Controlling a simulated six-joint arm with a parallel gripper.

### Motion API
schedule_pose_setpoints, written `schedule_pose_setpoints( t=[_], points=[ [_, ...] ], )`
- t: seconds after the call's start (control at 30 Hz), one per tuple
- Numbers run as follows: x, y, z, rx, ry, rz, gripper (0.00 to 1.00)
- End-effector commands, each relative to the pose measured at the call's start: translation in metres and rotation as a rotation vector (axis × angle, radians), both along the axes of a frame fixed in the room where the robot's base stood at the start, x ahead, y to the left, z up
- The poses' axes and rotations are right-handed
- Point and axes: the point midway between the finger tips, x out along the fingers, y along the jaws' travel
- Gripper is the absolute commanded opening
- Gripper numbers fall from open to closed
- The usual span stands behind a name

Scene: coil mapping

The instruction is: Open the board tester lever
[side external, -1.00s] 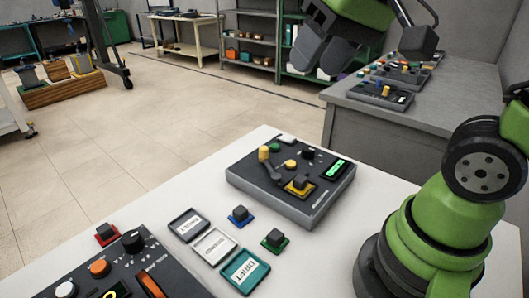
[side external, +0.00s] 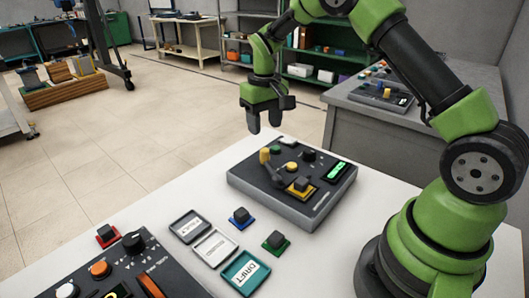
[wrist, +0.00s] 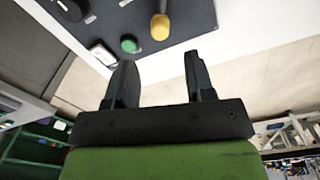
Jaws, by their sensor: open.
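The board tester (side external: 290,205) is a dark grey box on the white table, with a green display, buttons and knobs on top. Its lever (side external: 265,156) has a yellow knob and stands raised at the tester's left side. A black coil block sits on a yellow square (side external: 301,187) on the tester. My gripper (side external: 264,118) is open and empty, above the tester's far left edge, pointing down. In the wrist view my open fingers (wrist: 157,80) are apart, with the lever's yellow knob (wrist: 160,27) and a green button (wrist: 129,44) beyond them.
Three labelled trays, grey (side external: 189,226), white (side external: 214,246) and teal (side external: 245,274), lie at the front. Blue (side external: 239,217), green (side external: 276,242) and red (side external: 107,234) based blocks stand near them. A control panel (side external: 110,270) is front left. A grey bench (side external: 385,130) stands behind.

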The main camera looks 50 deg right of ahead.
Motion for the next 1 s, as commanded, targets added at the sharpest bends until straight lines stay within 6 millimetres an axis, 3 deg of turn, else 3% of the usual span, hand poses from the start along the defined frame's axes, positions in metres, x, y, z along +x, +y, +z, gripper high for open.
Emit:
schedule_pose_setpoints(
  t=[0.4,0.6,0.83,0.87,1.0],
  points=[
    [-0.001,0.001,-0.073,0.002,0.003,-0.002,0.49],
    [-0.001,0.0,-0.085,0.001,-0.001,0.0,0.49],
    [0.0,0.0,-0.086,0.001,-0.001,-0.001,0.49],
    [0.0,0.0,-0.086,0.001,-0.001,-0.001,0.47],
    [-0.001,0.0,-0.086,0.001,-0.001,-0.001,0.15]
  ],
)
